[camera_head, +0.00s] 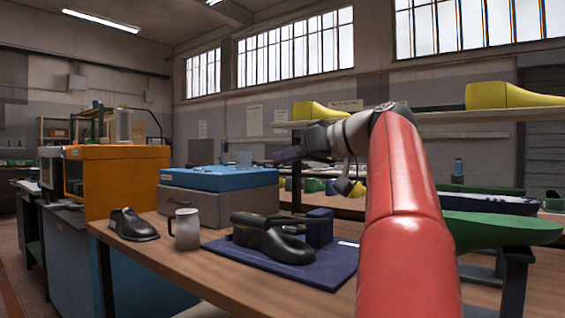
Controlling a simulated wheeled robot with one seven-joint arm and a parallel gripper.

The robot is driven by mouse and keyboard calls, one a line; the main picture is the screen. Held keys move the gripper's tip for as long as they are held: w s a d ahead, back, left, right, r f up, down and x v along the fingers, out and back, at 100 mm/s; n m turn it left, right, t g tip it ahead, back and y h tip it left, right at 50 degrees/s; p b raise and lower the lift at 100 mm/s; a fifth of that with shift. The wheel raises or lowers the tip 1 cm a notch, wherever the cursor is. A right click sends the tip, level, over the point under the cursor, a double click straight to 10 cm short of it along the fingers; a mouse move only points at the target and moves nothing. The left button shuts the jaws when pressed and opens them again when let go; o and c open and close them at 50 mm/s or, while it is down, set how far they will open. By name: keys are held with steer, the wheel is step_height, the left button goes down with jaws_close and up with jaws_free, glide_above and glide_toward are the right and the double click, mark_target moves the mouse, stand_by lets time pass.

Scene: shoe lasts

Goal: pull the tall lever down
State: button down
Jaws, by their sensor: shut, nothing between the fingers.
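My red arm rises from the bottom right and bends left at its top. My gripper (284,156) is at its end, shut and empty, in the air above the bench and pointing left. I cannot make out a tall lever for certain. On the wooden bench, a dark blue base (325,271) carries a black shoe form (272,242) and a dark blue block (319,228) behind it. My gripper is above these and apart from them. My arm hides part of the bench to the right.
A grey mug (186,229) and a black shoe (133,225) stand at the bench's left. A blue-topped grey box (219,200) is behind them, beside an orange machine (128,182). A green last (500,229) is at right. Yellow lasts (327,111) sit on the back shelf.

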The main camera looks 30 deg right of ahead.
steer(key=w+a+f+b, duration=0.1)
steer(key=w+a+f, duration=0.2)
steer(key=w+f, duration=0.3)
steer(key=shift+w+a, duration=0.25)
steer(key=shift+w, duration=0.2)
